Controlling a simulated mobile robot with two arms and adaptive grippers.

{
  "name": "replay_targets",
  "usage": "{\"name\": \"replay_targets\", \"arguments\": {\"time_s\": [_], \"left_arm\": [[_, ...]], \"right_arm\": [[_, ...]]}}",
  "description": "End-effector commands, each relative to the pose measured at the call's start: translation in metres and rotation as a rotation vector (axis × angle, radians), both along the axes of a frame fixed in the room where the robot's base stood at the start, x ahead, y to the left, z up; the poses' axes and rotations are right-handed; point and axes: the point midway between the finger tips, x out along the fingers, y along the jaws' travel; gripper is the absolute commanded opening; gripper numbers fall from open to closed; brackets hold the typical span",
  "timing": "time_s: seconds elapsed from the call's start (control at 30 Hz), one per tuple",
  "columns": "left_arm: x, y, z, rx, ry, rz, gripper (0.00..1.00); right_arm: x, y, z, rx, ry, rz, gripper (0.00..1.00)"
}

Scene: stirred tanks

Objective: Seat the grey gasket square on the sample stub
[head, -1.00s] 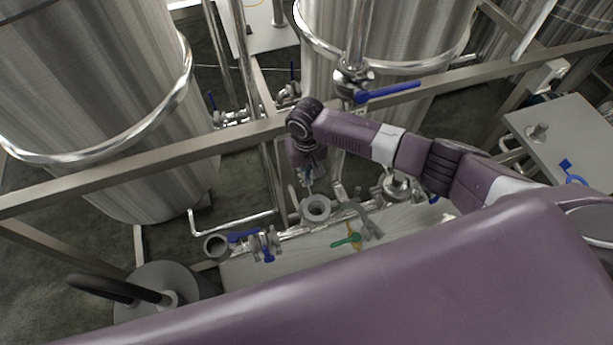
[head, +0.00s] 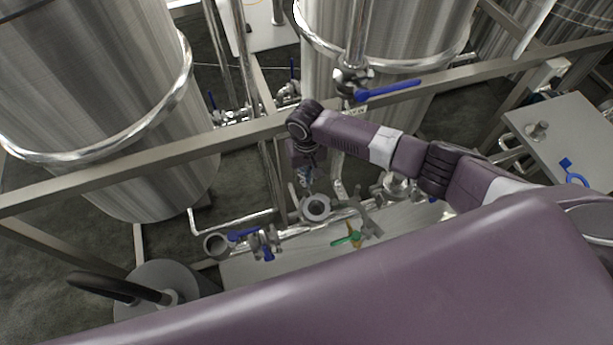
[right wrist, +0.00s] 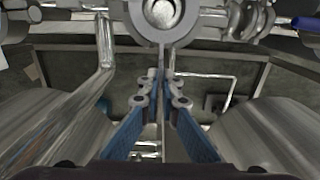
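The grey gasket (head: 316,207) is a flat ring among the pipework in front of the rear tank. In the right wrist view the ring (right wrist: 135,9) fills the top middle, with shiny metal showing through its hole. A thin tab runs from it down between my fingertips. My right gripper (right wrist: 163,82) is shut on this tab; in the head view the gripper (head: 308,183) is just behind and left of the ring. The sample stub is largely hidden behind the ring, so I cannot tell whether they touch or sit square. My left gripper is out of view.
A steel frame rail (head: 225,140) crosses behind, with large tanks (head: 90,100) beyond. A pale panel (head: 265,267) lies below the pipes.

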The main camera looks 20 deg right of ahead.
Motion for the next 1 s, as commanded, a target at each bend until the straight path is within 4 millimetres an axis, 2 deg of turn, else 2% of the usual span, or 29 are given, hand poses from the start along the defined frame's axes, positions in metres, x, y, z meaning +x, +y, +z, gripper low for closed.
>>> {"name": "replay_targets", "arguments": {"time_s": [0.77, 1.0], "left_arm": [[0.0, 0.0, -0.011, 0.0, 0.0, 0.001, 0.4], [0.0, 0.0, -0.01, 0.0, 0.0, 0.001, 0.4]], "right_arm": [[-0.001, 0.001, -0.021, 0.001, 0.002, -0.001, 0.0], [0.0, 0.0, -0.02, 0.001, 0.001, 0.0, 0.25]]}}
